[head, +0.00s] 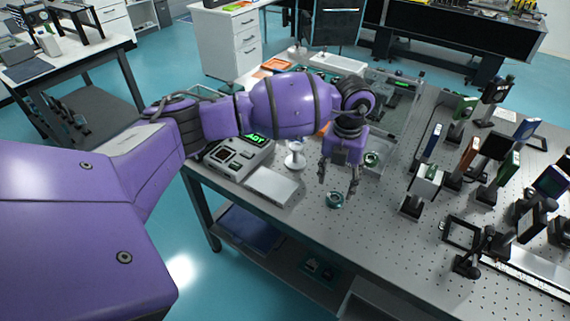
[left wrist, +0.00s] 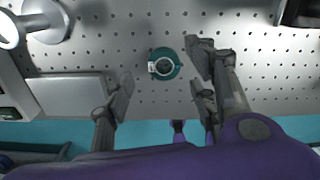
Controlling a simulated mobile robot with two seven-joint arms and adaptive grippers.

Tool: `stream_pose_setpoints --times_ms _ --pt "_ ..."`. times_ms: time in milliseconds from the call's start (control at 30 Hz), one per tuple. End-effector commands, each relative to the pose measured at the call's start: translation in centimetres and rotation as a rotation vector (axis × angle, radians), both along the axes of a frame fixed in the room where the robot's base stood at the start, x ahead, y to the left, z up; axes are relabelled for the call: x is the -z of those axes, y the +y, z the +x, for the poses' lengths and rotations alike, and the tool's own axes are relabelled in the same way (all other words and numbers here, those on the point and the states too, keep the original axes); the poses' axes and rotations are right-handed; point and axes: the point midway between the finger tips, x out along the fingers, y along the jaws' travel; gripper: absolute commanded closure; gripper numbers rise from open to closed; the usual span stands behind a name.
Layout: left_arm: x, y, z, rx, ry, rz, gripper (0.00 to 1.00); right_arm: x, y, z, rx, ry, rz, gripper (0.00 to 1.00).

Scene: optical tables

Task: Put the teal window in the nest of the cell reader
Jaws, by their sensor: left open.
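The teal window (head: 335,200) is a small round ring lying flat on the perforated table top, near its front edge. It also shows in the left wrist view (left wrist: 164,64), ahead of and between my open fingers. My left gripper (head: 338,187) points down above the window, open and empty, and does not touch it. The cell reader (head: 236,156) is a grey box with a green lit display, left of the gripper on the same table. I cannot make out what is in its nest. My right gripper is not in view.
A flat silver plate (head: 271,186) lies beside the reader, and a white pedestal piece (head: 294,155) stands behind it. Several upright optics mounts (head: 426,184) crowd the right side. The table is clear around the window.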

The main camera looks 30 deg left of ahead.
Motion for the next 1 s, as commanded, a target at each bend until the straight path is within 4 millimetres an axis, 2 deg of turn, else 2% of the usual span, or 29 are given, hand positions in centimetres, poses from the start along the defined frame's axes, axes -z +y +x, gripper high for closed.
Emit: stream_pose_setpoints --times_ms 167,400,633,1000 --pt "1.7 -0.1 -0.5 0.002 0.003 -0.001 0.48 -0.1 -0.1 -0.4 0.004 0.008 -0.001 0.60" --pt "5.0 -0.1 -0.7 0.002 0.000 -0.001 0.48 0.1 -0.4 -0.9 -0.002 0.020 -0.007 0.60" --pt "5.1 -0.1 -0.6 0.003 -0.002 -0.001 0.48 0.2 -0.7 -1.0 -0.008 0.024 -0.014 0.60" --pt "5.0 -0.1 -0.5 0.004 -0.003 -0.001 0.96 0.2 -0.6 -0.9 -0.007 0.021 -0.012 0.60"
